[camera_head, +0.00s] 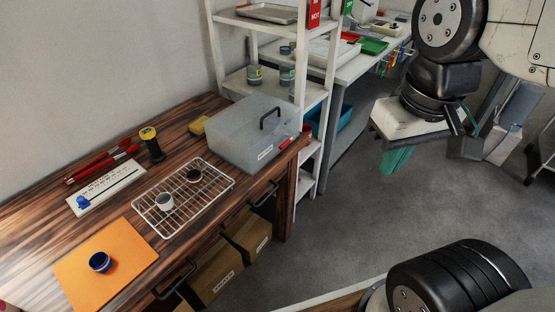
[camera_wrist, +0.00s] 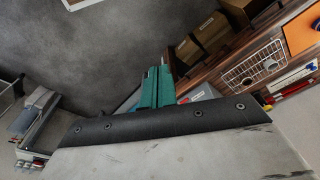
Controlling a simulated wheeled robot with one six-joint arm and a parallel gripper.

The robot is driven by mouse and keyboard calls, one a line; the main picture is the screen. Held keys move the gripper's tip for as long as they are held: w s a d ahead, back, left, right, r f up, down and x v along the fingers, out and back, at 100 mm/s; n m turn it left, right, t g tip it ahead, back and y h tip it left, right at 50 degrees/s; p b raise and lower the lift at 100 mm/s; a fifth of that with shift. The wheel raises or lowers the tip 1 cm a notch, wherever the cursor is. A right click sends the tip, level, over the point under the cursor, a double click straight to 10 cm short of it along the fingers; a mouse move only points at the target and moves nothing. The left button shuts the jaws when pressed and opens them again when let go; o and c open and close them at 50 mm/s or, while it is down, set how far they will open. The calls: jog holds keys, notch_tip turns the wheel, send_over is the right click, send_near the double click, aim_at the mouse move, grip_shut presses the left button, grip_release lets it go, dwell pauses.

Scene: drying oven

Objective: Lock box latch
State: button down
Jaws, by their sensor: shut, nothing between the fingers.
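A translucent grey box (camera_head: 245,140) with a dark handle (camera_head: 270,116) on top and a white label on its front stands at the right end of the wooden table. I cannot make out a latch on it. A white board (camera_head: 112,185) with a dark slot and a blue knob (camera_head: 82,202) at its left end lies on the table's left part. My gripper (camera_head: 396,160), with teal fingers, is shut and empty, in the air over the floor right of the table. In the wrist view the teal fingers (camera_wrist: 157,88) partly hide the grey box (camera_wrist: 204,93).
A wire rack (camera_head: 183,222) with two small cups, an orange mat (camera_head: 75,277) with a blue cup (camera_head: 100,262), red pens (camera_head: 102,164) and a yellow-black tool (camera_head: 151,144) are on the table. A white shelf (camera_head: 258,82) stands behind the box. Cardboard boxes (camera_head: 246,236) sit below. Floor between is clear.

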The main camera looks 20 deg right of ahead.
jog(key=w+a+f+m+g+y, duration=0.3)
jog(key=w+a+f+m+y, duration=0.3)
jog(key=w+a, duration=0.25)
jog(key=m+t+y, duration=0.2)
jog(key=m+t, duration=1.1)
jog(key=m, duration=1)
send_near(287, 142)
notch_tip(287, 142, down, 2)
jog(key=s, duration=0.3)
jog(key=shift+w+d+f, duration=0.2)
jog(key=shift+w+d, duration=0.05)
jog(key=shift+d, duration=0.1)
jog(key=x, duration=1)
jog(key=shift+a+r, duration=0.1)
jog(key=shift+r, duration=0.05)
